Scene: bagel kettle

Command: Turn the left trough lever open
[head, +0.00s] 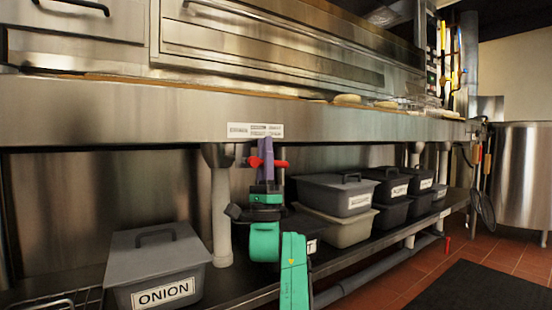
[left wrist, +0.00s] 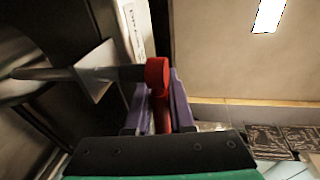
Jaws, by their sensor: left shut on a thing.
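The red trough lever (head: 281,163) sits under the front edge of the steel trough (head: 120,108), just below its white labels. It also shows in the left wrist view (left wrist: 158,74), at the end of a dark stem. My left gripper (head: 266,160) reaches up to it from below, its purple fingers pointing upward. In the left wrist view the fingers (left wrist: 157,105) stand on both sides of the red handle and are shut on it. The fingers hide part of the handle in the head view. My right gripper is not in view.
A grey ONION bin (head: 158,265) stands on the lower shelf at left, beside a pale vertical pipe (head: 222,215). More lidded bins (head: 333,193) stand behind and right of my left arm. A dark mat (head: 480,290) lies on the red tile floor at right.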

